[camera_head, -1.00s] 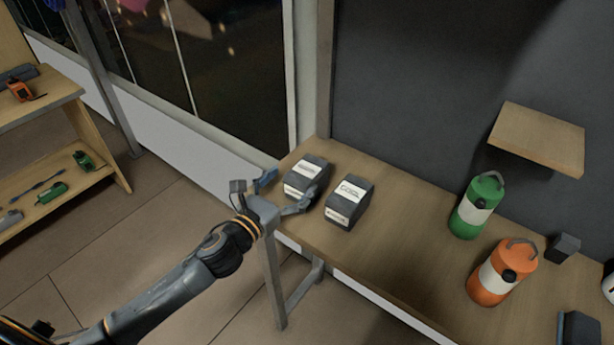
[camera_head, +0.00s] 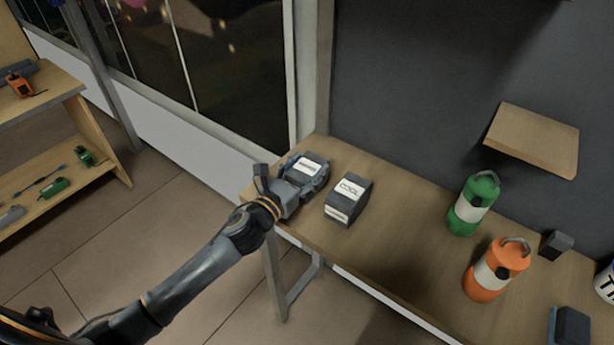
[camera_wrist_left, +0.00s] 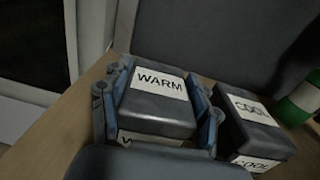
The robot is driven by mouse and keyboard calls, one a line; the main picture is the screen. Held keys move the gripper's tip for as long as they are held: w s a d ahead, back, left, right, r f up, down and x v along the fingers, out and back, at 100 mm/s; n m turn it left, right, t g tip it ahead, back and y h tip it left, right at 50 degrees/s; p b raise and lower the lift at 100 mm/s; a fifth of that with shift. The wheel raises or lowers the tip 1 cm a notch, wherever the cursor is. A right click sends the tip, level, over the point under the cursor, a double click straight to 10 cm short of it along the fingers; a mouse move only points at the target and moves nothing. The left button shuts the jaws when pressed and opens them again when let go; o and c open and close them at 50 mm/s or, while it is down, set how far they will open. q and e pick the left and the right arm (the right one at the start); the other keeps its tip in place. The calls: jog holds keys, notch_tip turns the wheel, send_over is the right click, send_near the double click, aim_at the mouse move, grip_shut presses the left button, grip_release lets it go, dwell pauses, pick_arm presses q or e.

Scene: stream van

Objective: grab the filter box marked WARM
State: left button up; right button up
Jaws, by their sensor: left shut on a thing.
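The filter box marked WARM (camera_wrist_left: 158,104) is dark grey with white labels, and its lettering reads clearly in the left wrist view. In the head view the WARM box (camera_head: 308,166) sits at the left end of the wooden table. My left gripper (camera_head: 303,176) is shut on it, with one finger along each side; the fingers also show in the left wrist view (camera_wrist_left: 160,118). The similar box marked COOL (camera_head: 348,200) stands just to the right, and it also shows in the left wrist view (camera_wrist_left: 252,122). My right gripper is not in view.
A green canister (camera_head: 473,204) and an orange canister (camera_head: 496,270) stand farther right on the table (camera_head: 400,245). A small wooden shelf (camera_head: 533,139) juts from the wall above. A window is behind the table's left end. A shelf unit (camera_head: 95,140) with tools stands at far left.

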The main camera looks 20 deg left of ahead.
aim_at(307, 167)
pick_arm(q)
jog(key=shift+r, duration=0.2)
jog(key=shift+r, duration=0.25)
notch_tip(307, 167, up, 2)
jog(key=shift+r, duration=0.25)
jog(key=s+a+r, duration=0.2)
jog(key=r, duration=0.1)
jog(key=s+a+r, duration=0.1)
jog(key=r, duration=0.1)
jog(key=shift+s+a+r, duration=0.15)
jog(key=shift+a, duration=0.1)
jog(key=s+a+r+b, duration=0.3)
jog(key=s+a+r, duration=0.1)
jog(key=s+a, duration=0.2)
jog(key=shift+s+a+r, duration=0.2)
jog(key=shift+s, duration=0.1)
